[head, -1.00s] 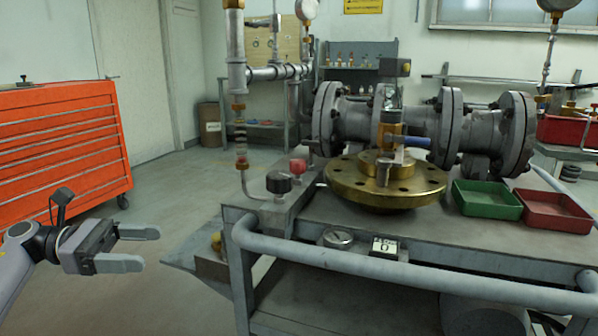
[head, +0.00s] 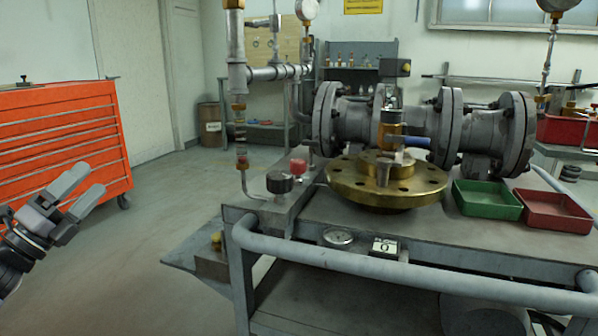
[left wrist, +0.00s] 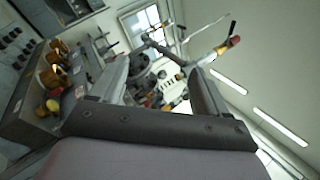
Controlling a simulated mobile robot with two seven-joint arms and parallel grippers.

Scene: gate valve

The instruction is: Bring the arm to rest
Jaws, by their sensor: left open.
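My left gripper (head: 83,190) is at the left edge of the head view, in front of the red tool cabinet. Its two fingers are apart, empty, and point up and to the right. It is clear of the workbench and touches nothing that I can see. In the left wrist view the open fingers (left wrist: 160,88) frame the room tilted, with nothing between them. My right gripper is not in view.
The workbench (head: 330,225) with a front rail (head: 400,268) carries a brass flange (head: 385,190), a grey valve pipe (head: 420,125), a green tray (head: 487,212) and a red tray (head: 556,224). A red tool cabinet (head: 65,140) stands left. Floor between is clear.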

